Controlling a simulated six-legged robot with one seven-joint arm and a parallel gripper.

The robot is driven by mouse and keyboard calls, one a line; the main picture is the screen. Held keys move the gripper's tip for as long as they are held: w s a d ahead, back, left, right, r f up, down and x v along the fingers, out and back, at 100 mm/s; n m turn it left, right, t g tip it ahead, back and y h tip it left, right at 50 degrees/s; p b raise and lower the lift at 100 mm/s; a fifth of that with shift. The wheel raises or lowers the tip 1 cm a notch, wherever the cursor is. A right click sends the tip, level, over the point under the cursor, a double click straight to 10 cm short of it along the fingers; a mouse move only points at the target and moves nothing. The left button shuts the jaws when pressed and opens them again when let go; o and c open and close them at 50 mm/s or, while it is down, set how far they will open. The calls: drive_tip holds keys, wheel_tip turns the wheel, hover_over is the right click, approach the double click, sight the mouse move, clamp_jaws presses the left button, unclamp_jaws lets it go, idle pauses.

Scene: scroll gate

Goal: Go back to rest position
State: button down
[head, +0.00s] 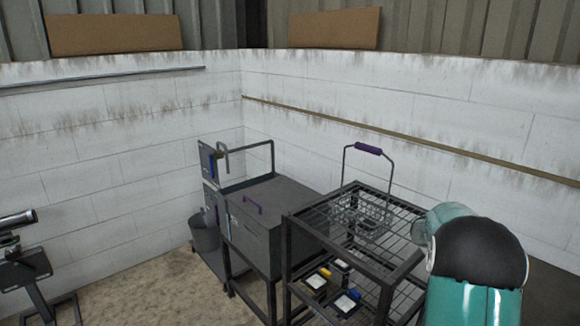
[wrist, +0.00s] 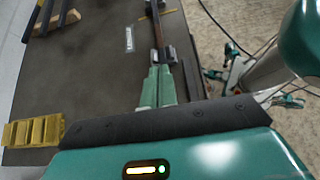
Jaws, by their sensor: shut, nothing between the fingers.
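My gripper (wrist: 159,74) shows in the wrist view, its pale green fingers close together with nothing seen between them. It is over or beside a dark grey flat surface (wrist: 90,75); I cannot tell the height between them. In the head view my teal and black arm fills the lower right, in front of the black wire rack's right side. The gripper itself is not visible in that view.
A black wire rack (head: 313,222) bears a wire basket (head: 362,215) with a purple handle. A grey box (head: 270,225) and bucket (head: 205,235) stand left of it. Yellow ribbed piece (wrist: 33,132) lies on the dark surface. Floor (head: 150,300) at lower left is partly clear.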

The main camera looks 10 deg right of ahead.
drive_tip(key=s+a+r+m+t+y, duration=0.2)
drive_tip(key=a+t, duration=0.3)
drive_tip(key=a, duration=0.7)
drive_tip(key=s+a+r+m+t+y, duration=0.1)
drive_tip(key=s+a+r+t, duration=0.4)
drive_tip(key=a, duration=0.8)
drive_tip(key=s+a+r+m+t+y, duration=0.2)
drive_tip(key=s+a+r+m+t, duration=0.1)
drive_tip(key=a, duration=0.9)
drive_tip(key=shift+s+a+r+t+y, duration=0.15)
drive_tip(key=shift+a+r+t+y, duration=0.15)
drive_tip(key=shift+r+t, duration=0.55)
drive_tip(key=shift+d+f, duration=0.15)
drive_tip(key=shift+f, duration=0.05)
